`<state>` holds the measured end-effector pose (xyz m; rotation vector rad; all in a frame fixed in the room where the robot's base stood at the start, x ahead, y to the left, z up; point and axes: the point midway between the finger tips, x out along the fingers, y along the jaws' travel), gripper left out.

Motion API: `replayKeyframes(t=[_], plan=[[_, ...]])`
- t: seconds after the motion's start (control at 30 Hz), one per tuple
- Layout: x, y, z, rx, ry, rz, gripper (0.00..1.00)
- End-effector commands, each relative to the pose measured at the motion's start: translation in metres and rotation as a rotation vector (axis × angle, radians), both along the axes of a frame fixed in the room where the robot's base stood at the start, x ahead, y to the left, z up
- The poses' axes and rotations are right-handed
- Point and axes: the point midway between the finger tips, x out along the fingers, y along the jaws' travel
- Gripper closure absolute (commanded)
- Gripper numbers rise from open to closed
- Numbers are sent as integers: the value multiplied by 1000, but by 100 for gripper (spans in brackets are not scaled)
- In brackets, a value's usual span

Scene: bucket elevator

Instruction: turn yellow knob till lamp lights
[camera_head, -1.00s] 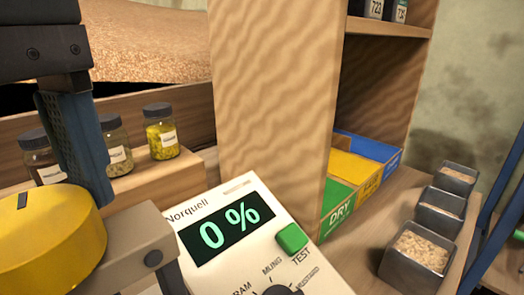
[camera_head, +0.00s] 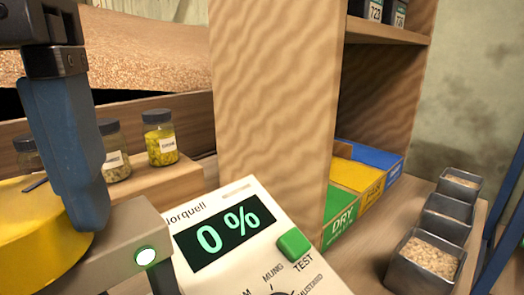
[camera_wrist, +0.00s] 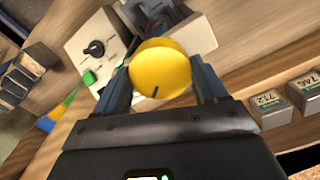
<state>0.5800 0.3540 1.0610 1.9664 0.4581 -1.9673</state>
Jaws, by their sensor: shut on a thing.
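The yellow knob (camera_head: 35,240) sits at the lower left of the head view, partly cut off by the frame edge. It also shows in the wrist view (camera_wrist: 160,68), with a dark pointer line on its face. My gripper (camera_wrist: 162,82) is shut on the knob, one blue finger on each side. In the head view one finger hides the knob's right edge. The lamp (camera_head: 145,256) is on the grey housing beside the knob and glows whitish green. The far side of the housing is hidden by the knob.
A white meter (camera_head: 235,240) reading 0 %, with a green button (camera_head: 293,244), stands right beside the housing. Jars (camera_head: 160,140) stand behind. Green, yellow (camera_head: 355,180) and blue bins and metal grain tins (camera_head: 428,262) are at right.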

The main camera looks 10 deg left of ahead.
Motion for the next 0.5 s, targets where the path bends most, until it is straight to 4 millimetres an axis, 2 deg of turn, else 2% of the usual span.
replayKeyframes(t=[0.2, 0.5], plan=[[1, 0, 1, 2, -4, -82, 59], [1, 0, 1, 2, -4, -117, 59]])
